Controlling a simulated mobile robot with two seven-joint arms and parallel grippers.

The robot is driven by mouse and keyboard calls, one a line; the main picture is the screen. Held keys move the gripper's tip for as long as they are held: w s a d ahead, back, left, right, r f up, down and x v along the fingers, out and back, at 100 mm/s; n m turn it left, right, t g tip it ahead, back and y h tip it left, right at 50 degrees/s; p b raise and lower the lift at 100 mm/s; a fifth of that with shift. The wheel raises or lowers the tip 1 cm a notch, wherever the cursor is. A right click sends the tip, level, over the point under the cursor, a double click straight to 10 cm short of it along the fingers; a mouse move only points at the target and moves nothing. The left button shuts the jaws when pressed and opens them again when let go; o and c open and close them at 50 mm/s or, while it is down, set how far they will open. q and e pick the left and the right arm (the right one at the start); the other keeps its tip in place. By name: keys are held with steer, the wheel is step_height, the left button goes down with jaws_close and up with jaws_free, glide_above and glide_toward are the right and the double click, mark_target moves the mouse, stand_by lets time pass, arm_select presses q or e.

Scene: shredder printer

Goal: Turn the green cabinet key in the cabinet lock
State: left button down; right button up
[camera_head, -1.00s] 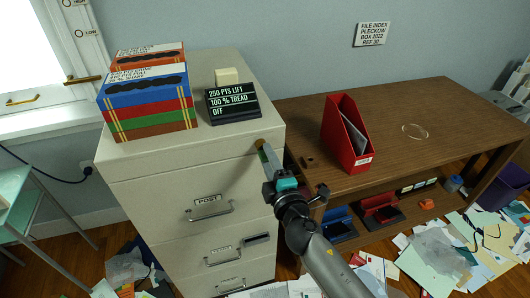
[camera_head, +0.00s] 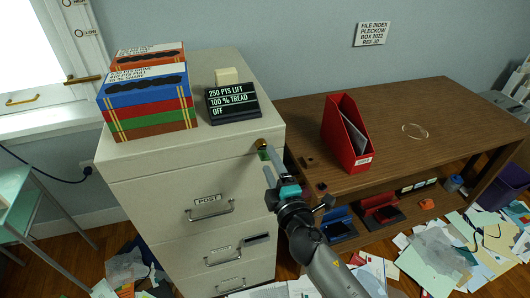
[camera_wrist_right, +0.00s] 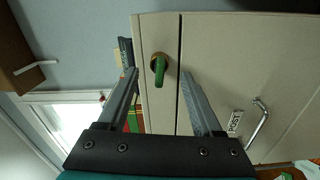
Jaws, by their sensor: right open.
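The green cabinet key (camera_head: 264,154) sits in the brass cabinet lock (camera_head: 261,143) at the upper right of the grey cabinet's front (camera_head: 160,180). In the right wrist view the green key (camera_wrist_right: 160,72) points down from the round brass lock (camera_wrist_right: 158,57). My right gripper (camera_head: 269,170) is just in front of and below the key. In the right wrist view its two fingers are spread wide, one on each side of the key, with clear gaps and nothing held. My left gripper is out of view.
Coloured boxes (camera_head: 150,100) and a black sign (camera_head: 232,104) stand on the cabinet. A drawer handle (camera_head: 211,211) juts out below. A wooden desk (camera_head: 400,105) with a red file holder (camera_head: 340,145) stands to the right. Papers litter the floor.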

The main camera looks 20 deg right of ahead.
mark_target(268, 160)
steer(key=shift+s, duration=1.95)
steer(key=shift+f, duration=0.1)
steer(key=s+d+f+m+g+b, duration=0.1)
steer(key=s+f+m+g, duration=0.2)
steer(key=f, duration=0.8)
steer(key=s+d+f+m+g, duration=0.1)
steer(key=s+f+m+g, duration=0.15)
steer(key=s+f, duration=0.6)
steer(key=s+f+m+g+b, duration=0.15)
steer(key=f+g, duration=0.25)
steer(key=f, duration=1)
steer(key=s+f+m+g, duration=0.2)
steer(key=s+f, duration=0.3)
steer(key=s, duration=0.4)
steer(key=s+d+f+m+g, duration=0.1)
steer(key=s+f+m+g, duration=0.2)
steer(key=s, duration=0.7)
steer(key=s+d+f+m+g, duration=0.1)
steer(key=s+f+m+g, duration=0.1)
steer(key=s+f, duration=0.5)
steer(key=shift+s+m+h+b, duration=0.3)
steer(key=shift+s, duration=0.85)
steer(key=shift+f+g, duration=0.1)
steer(key=shift+g, duration=0.15)
